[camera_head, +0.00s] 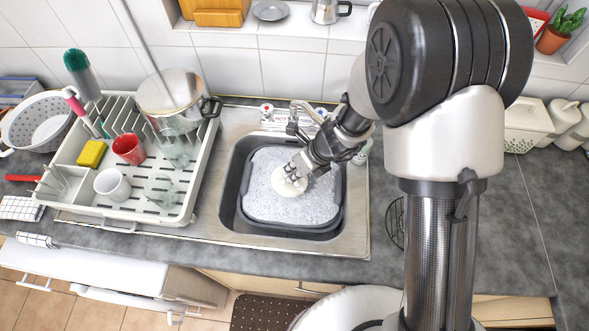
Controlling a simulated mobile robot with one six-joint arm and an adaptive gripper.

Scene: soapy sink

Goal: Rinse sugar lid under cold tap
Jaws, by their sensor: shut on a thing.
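My gripper (297,168) is over the sink basin, shut on a round white lid (289,182). The lid is at or just above the white suds that fill a dark grey tub (339,207) in the sink. I cannot tell whether it touches the foam. The tap (300,116) stands at the back of the sink, just behind my gripper and partly hidden by my arm. Two small handles with red and blue marks are beside it. I cannot make out any running water.
A white dish rack (110,210) left of the sink holds a steel pot (168,92), a red mug (128,149), a white mug (112,185), glasses and a yellow sponge (91,153). A white colander (37,122) is at the far left. The counter at right is mostly clear.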

